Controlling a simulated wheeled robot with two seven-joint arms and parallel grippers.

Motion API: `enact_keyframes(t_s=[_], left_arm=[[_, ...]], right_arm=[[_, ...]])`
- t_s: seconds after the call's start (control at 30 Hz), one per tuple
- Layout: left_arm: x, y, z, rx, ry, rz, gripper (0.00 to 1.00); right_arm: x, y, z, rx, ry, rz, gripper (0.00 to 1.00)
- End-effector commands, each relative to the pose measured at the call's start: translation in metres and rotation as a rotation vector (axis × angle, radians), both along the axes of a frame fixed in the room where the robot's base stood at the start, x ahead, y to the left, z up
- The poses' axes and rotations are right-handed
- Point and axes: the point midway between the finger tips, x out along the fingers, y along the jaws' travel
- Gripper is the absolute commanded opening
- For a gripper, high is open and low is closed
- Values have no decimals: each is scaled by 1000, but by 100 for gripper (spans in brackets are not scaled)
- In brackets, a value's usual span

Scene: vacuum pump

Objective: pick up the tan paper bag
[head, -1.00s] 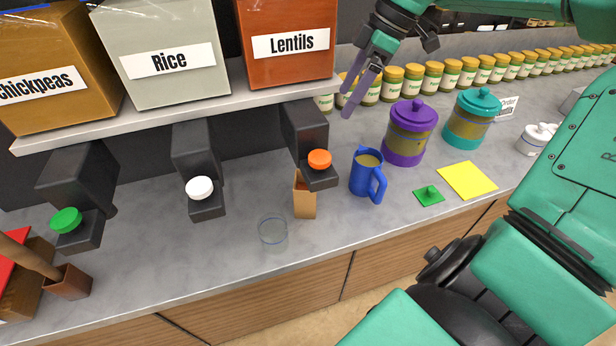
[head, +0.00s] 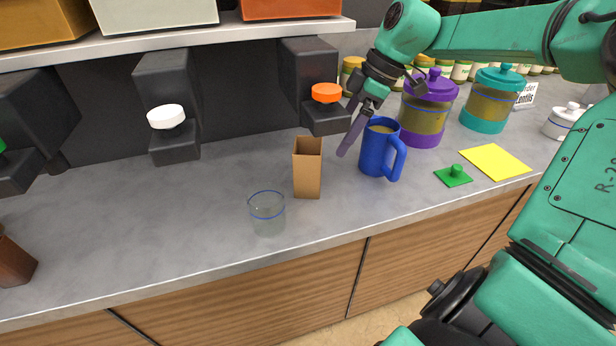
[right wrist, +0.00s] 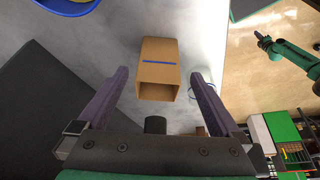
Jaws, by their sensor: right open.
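The tan paper bag (head: 307,167) stands upright and open-topped on the counter, left of the blue mug. In the right wrist view the bag (right wrist: 158,68) appears between the two finger lines, its open mouth facing the camera and a blue stripe on it. My right gripper (head: 350,140) is open and empty, above and to the right of the bag, apart from it and close to the mug. Its purple fingers, spread wide, also show in the right wrist view (right wrist: 160,76). A teal arm at that view's right edge looks like my left one; its jaws are too small to read.
A clear cup (head: 267,213) stands in front-left of the bag. The blue mug (head: 377,150) is close on the right, with a purple-lidded jar (head: 427,112) behind it. A dispenser with an orange knob (head: 326,93) overhangs behind the bag.

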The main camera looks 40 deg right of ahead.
Motion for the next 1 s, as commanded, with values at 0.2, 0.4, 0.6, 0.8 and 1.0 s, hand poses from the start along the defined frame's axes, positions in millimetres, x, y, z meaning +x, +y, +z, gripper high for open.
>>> enact_keyframes(t_s=[0.2, 0.4, 0.6, 0.8, 1.0], left_arm=[[0, 0, 8, 0, 0, -1, 0], [0, 0, 13, 0, 0, -1, 0], [0, 0, 17, 0, 1, -2, 0], [-1, 0, 17, 0, 1, -2, 0], [-1, 1, 17, 1, 3, -2, 0]], right_arm=[[13, 16, -49, 4, 6, 1, 100], [19, 23, -74, 4, 6, 0, 100], [28, 32, -106, 2, 3, -1, 100], [29, 33, -109, 0, 0, -1, 100], [29, 33, -109, 0, 0, -1, 40]])
